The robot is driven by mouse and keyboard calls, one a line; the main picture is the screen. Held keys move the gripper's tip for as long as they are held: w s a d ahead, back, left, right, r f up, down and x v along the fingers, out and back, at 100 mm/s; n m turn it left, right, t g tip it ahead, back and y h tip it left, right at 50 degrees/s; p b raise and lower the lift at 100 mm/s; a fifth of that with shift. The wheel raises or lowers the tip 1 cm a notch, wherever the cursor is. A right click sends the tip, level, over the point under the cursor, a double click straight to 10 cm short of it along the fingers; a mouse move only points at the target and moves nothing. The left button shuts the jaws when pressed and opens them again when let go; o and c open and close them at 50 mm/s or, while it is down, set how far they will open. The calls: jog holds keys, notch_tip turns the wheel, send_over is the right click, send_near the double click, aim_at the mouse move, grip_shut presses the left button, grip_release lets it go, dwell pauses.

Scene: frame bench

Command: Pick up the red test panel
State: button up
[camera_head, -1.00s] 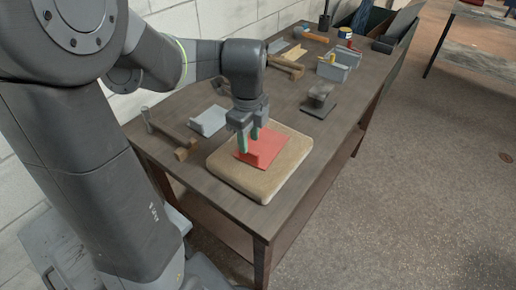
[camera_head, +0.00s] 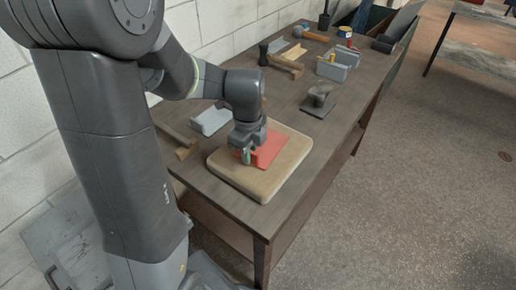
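The red test panel (camera_head: 271,150) lies on a thick tan board (camera_head: 268,184) near the front end of the workbench. It looks like a flat plate with a raised lip. My gripper (camera_head: 247,156) is low at the panel's left part, with a green-tipped finger in front of the panel's edge. The wrist hides part of the panel and the other finger. I cannot tell whether the fingers touch the panel or are closed on it. The panel appears to rest on the board.
A dark stand (camera_head: 319,101) and a grey bin (camera_head: 333,70) are farther back. The block wall runs along the bench's left side. Bench surface right of the board is clear.

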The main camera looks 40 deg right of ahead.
grip_shut()
jog(key=shift+r, duration=0.1)
